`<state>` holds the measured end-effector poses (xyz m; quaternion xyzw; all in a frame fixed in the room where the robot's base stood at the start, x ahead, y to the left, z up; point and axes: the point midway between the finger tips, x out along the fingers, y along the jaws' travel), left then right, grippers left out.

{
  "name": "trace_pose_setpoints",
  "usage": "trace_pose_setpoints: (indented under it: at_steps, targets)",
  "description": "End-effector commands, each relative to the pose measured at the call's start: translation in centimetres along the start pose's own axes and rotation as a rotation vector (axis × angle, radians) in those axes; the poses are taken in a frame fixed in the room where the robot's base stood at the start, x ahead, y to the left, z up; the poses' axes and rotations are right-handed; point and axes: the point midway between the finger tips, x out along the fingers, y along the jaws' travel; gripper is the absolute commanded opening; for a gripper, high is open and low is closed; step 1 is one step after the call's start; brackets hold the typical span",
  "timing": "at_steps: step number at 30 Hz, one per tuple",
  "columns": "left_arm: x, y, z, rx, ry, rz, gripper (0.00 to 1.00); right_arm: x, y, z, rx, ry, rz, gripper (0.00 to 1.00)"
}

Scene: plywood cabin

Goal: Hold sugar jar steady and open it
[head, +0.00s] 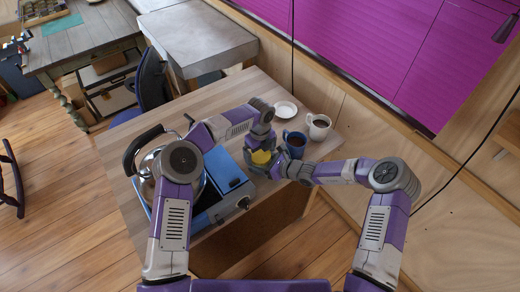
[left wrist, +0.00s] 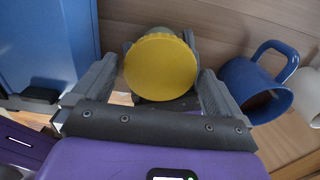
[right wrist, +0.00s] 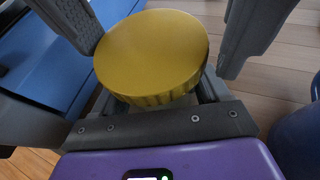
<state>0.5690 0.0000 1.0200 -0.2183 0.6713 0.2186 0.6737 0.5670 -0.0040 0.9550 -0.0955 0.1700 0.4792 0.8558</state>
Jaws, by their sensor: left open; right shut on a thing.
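The sugar jar's round yellow lid (head: 261,157) shows on the table between my two grippers. It also shows in the left wrist view (left wrist: 160,68) and large in the right wrist view (right wrist: 152,52). The jar's body is mostly hidden below the lid and behind the fingers. My left gripper (head: 260,142) is open, with one finger on each side of the lid and gaps showing in its wrist view. My right gripper (head: 279,165) comes in from the right, lower down, and is shut on the jar below the lid.
A blue mug (head: 295,149) with dark liquid stands close behind the right gripper.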

Motion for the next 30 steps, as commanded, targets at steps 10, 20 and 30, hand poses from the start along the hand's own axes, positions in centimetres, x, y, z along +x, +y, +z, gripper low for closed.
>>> trace_pose_setpoints:
  at_steps: [10,20,30]
  targets:
    - [-0.02,0.00,-0.01,-0.001,0.001,0.000,0.65,0.00,-0.01,0.03,0.000,-0.001,0.000,0.00]
    - [-0.07,-0.05,-0.04,-0.138,-0.001,0.001,0.48,0.00,-0.01,0.02,0.000,0.000,0.000,0.00]
    - [-0.12,-0.04,-0.04,-0.755,-0.002,0.002,0.48,0.00,-0.01,0.02,0.000,0.000,0.000,0.00]
